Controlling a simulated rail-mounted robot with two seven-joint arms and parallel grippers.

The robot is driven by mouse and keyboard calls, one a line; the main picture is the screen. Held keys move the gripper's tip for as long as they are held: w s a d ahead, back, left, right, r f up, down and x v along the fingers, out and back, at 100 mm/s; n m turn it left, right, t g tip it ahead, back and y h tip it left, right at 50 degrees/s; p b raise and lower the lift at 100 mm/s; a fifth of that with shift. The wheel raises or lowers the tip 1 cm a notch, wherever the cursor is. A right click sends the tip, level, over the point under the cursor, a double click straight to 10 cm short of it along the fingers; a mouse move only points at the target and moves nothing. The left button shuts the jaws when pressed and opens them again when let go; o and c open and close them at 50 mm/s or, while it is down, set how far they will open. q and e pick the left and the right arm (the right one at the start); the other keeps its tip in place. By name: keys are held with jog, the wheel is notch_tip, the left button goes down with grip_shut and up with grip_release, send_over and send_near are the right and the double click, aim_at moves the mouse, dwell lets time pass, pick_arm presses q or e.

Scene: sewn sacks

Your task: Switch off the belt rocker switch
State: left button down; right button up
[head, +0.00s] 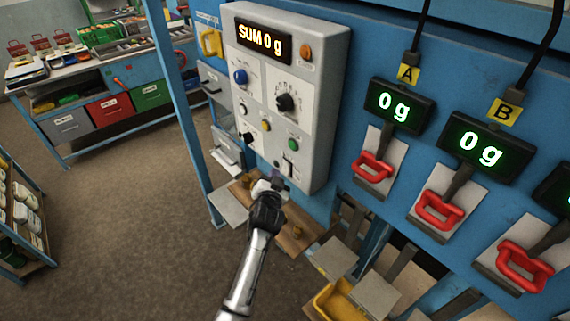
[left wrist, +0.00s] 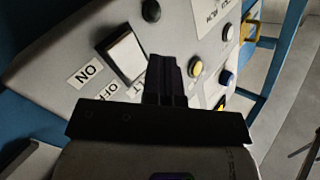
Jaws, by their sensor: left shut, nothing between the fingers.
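The belt rocker switch (left wrist: 125,55) is a white rocker in a black frame on the grey control panel (left wrist: 48,55), in the left wrist view. An ON label (left wrist: 88,73) and a partly hidden OFF label (left wrist: 106,90) are beside it. The belt label is mostly covered by my fingers. I cannot tell which side is pressed. My left gripper (left wrist: 165,65) is shut and empty, its tips just right of the rocker; contact cannot be told. In the head view, my left gripper (head: 274,180) is at the lower edge of the control panel (head: 330,70). My right gripper is not in view.
The panel carries a SUM display (head: 261,40), a blue knob (head: 240,76), a black dial (head: 285,102) and a green button (head: 293,144). Scales with red handles (head: 373,166) hang to the right. A wooden ledge (head: 300,238) is below the panel.

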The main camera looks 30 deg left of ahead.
pick_arm(q)
jog(key=s, duration=0.1)
jog(key=s+p, duration=0.1)
jog(key=s+a+p, duration=0.1)
jog(key=s, duration=0.1)
jog(key=shift+f, duration=0.25)
jog(key=shift+f, duration=0.1)
dwell(0.4)
jog(key=s+d+g+h, duration=0.75)
jog(key=s+d, duration=0.55)
jog(key=s, duration=0.4)
jog(key=s+d+f+m+g+h, duration=0.1)
jog(key=s+d+f+g, duration=0.1)
jog(key=s+f, duration=0.6)
jog(key=s+d+f+m+g, duration=0.15)
jog(key=s+f, duration=0.25)
jog(key=s, duration=0.8)
notch_tip(320, 180, up, 15)
jog(key=p, duration=1.5)
jog(key=shift+s+d+n, duration=0.2)
jog(key=shift+s+n, duration=0.15)
jog(key=shift+n, duration=0.1)
